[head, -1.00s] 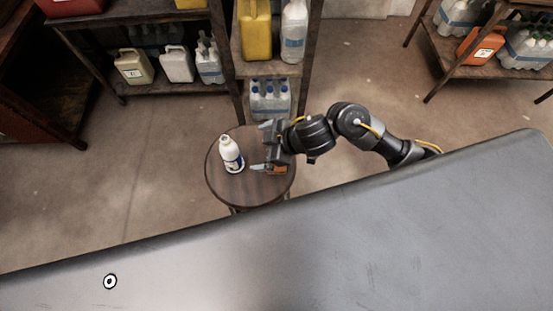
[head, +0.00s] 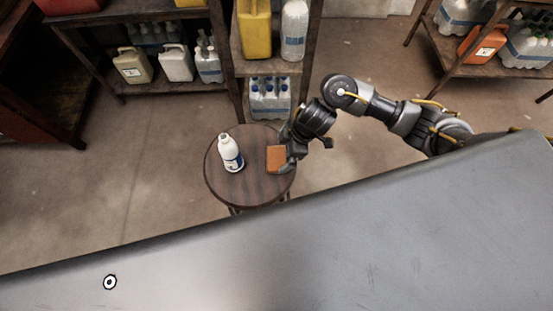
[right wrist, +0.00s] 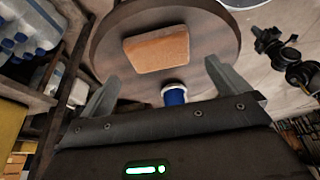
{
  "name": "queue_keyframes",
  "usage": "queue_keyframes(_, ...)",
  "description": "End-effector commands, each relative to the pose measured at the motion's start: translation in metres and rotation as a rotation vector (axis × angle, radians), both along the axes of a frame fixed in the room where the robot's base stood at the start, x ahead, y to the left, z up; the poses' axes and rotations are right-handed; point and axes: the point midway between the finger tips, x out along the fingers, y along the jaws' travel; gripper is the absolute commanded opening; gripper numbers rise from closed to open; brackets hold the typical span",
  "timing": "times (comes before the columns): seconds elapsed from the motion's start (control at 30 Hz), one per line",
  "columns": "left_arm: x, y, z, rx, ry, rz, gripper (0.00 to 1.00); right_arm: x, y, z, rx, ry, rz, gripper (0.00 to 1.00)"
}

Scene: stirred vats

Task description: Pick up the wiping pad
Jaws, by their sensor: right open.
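The wiping pad (head: 276,159) is an orange-brown block lying on the right part of a round dark wooden stool (head: 249,191). In the right wrist view the pad (right wrist: 157,50) lies flat on the stool top, beyond the fingertips and between their lines. My right gripper (head: 287,161) is at the pad's right side in the head view, partly covering the stool's edge. Its fingers stand apart and empty in the right wrist view (right wrist: 162,78). Whether a finger touches the pad I cannot tell. My left gripper is not seen in the head view.
A white bottle with a blue label (head: 230,154) stands on the stool left of the pad. A wooden shelf (head: 236,97) with jugs and bottles is close behind the stool. A large grey surface (head: 300,240) fills the foreground. Floor left of the stool is free.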

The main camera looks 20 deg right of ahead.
Motion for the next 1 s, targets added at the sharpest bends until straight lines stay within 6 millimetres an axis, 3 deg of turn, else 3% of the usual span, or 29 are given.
queue_keyframes(0.17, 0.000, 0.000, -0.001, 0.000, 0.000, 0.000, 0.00, 0.000, 0.002, -0.004, 0.001, -0.001, 0.001, 1.00)
queue_keyframes(0.5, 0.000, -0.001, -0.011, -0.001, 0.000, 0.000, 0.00, 0.005, 0.016, -0.046, 0.000, 0.000, 0.000, 1.00)
queue_keyframes(0.8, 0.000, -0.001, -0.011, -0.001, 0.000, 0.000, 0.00, 0.006, 0.018, -0.050, 0.001, -0.002, 0.001, 1.00)
queue_keyframes(1.0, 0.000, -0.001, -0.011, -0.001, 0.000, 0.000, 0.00, 0.006, 0.018, -0.050, 0.001, -0.002, 0.001, 0.75)
